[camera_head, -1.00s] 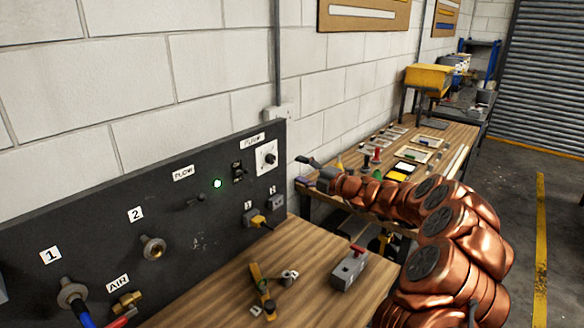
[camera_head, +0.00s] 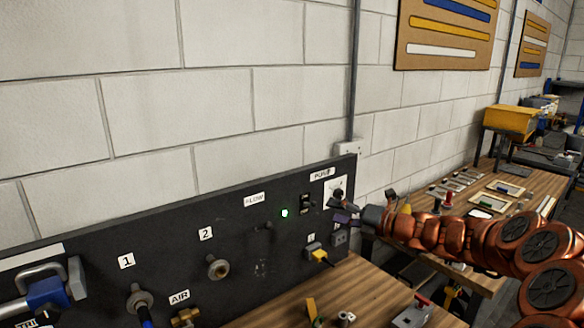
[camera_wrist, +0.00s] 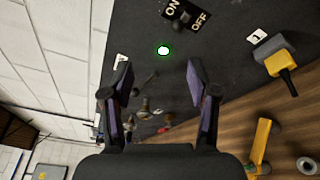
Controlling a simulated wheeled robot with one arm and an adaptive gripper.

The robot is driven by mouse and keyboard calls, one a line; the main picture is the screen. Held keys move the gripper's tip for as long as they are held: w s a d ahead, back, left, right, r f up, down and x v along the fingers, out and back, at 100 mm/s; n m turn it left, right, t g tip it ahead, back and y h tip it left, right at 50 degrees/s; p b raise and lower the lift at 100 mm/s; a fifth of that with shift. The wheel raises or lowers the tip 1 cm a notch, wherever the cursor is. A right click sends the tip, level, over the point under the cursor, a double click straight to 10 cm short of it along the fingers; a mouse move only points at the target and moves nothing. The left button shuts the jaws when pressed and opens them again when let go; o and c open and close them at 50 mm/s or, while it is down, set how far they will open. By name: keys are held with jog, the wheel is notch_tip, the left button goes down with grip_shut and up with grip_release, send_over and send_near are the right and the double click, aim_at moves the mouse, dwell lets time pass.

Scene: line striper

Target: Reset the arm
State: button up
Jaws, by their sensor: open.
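My copper-coloured arm (camera_head: 440,235) reaches in from the right in the head view. My gripper (camera_head: 345,206) is at its end, in front of the right end of the black panel (camera_head: 245,245), beside the PUMP dial. In the wrist view my gripper (camera_wrist: 158,80) shows two dark, purple-padded fingers spread apart with nothing between them. The panel lies beyond them, with the lit green lamp (camera_wrist: 164,50) past the fingertips and an ON/OFF switch (camera_wrist: 182,18) farther up. I cannot tell the exact gap between gripper and panel.
A wooden bench (camera_head: 345,290) below the panel holds a grey box with a red lever (camera_head: 412,312) and small fittings. A yellow plug (camera_head: 318,254) sits in the panel. A second bench (camera_head: 490,225) with small items lies under my arm.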

jog(key=s+a+n+g, duration=0.4)
jog(key=s+a+n, duration=0.2)
jog(key=s+n, duration=0.25)
jog(key=s+a+n+g, duration=0.3)
jog(key=s+a+n, duration=0.4)
jog(key=s, duration=0.3)
jog(key=s+f+n+g+h, duration=0.5)
jog(key=s+n, duration=0.5)
jog(key=s, duration=0.4)
jog(key=s+d+f+n+h, duration=0.4)
jog(key=s+d+n, duration=0.2)
jog(key=s+d, duration=0.2)
jog(key=s+d+f+n+h+b, duration=0.1)
jog(key=s+d+f+n+h, duration=0.3)
jog(key=s+d, duration=0.5)
jog(key=shift+s+f+n+h, duration=0.15)
jog(key=shift+s+n+h, duration=0.25)
jog(key=shift+n, duration=0.85)
jog(key=shift+d, duration=0.1)
